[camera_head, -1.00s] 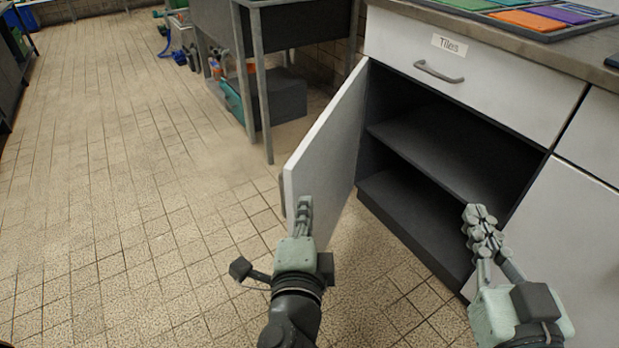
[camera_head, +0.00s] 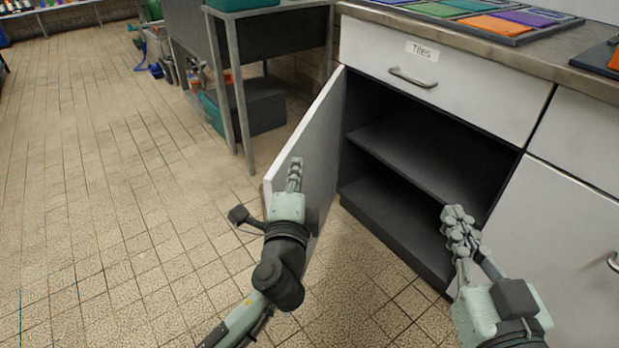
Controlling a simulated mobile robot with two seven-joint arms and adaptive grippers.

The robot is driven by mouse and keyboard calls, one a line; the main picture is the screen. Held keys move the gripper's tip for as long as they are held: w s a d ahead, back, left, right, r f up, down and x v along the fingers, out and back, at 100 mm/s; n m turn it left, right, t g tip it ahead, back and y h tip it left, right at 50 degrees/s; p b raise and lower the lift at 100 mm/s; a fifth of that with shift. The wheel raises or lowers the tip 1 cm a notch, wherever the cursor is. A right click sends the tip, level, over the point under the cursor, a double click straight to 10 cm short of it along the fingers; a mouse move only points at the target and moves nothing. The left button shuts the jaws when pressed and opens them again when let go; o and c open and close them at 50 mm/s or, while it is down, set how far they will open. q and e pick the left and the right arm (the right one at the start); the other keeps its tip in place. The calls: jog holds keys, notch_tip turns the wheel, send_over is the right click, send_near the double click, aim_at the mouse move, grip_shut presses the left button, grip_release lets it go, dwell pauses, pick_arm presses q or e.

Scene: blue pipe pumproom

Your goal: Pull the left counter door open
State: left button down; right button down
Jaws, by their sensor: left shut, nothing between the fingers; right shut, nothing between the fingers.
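The left counter door (camera_head: 318,150) is a white panel standing wide open, hinged at its far edge on the left side of the cabinet (camera_head: 400,228). The dark inside of the cabinet shows a shelf (camera_head: 420,155). My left gripper (camera_head: 295,165) is shut and empty, in front of the door's inner face near its free edge; I cannot tell whether it touches. My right gripper (camera_head: 457,215) is shut and empty, in front of the cabinet opening's right part.
A white drawer (camera_head: 440,80) labelled "Tiles" is shut above the opening. A closed white door (camera_head: 565,235) stands at right. The countertop (camera_head: 480,40) carries coloured tiles. A metal table (camera_head: 270,60) stands behind the door. The tiled floor (camera_head: 110,190) at left is clear.

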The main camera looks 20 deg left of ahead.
pick_arm(q)
jog(key=shift+a, duration=0.45)
jog(key=shift+a, duration=0.1)
